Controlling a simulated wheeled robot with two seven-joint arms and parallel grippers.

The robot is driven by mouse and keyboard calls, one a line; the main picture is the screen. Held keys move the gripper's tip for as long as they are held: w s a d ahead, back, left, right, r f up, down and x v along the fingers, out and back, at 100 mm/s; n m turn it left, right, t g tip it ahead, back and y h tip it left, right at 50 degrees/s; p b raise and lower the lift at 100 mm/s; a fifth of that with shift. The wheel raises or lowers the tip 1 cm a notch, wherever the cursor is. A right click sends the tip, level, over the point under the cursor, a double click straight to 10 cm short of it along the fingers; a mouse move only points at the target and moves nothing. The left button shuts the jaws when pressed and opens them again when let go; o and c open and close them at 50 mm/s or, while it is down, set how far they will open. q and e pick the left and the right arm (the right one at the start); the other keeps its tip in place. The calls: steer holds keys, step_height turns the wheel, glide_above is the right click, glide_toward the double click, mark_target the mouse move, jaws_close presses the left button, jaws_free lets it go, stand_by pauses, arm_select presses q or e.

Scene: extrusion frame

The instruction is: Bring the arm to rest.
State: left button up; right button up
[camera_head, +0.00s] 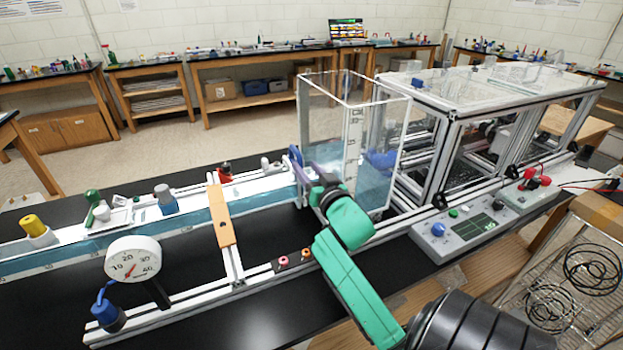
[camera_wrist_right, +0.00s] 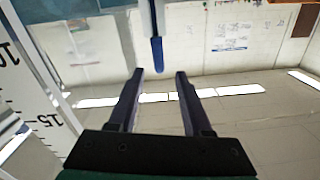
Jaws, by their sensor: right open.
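My right arm (camera_head: 352,285), green and black, reaches in from the bottom right over the bench. Its gripper (camera_head: 302,168) is beside the left side of the clear tank, partly hidden behind the wrist. In the right wrist view the right gripper (camera_wrist_right: 160,75) shows two dark fingers standing apart with nothing between them. A white rod with a blue end (camera_wrist_right: 157,52) hangs just beyond the fingertips there; I cannot tell whether they touch. My left gripper is not in view.
The clear tank (camera_head: 352,95), partly filled with blue water, stands close to my right gripper. The extrusion frame (camera_head: 445,150) is right of it. A control box (camera_head: 466,232) sits in front.

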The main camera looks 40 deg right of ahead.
steer(key=shift+v, duration=1.2)
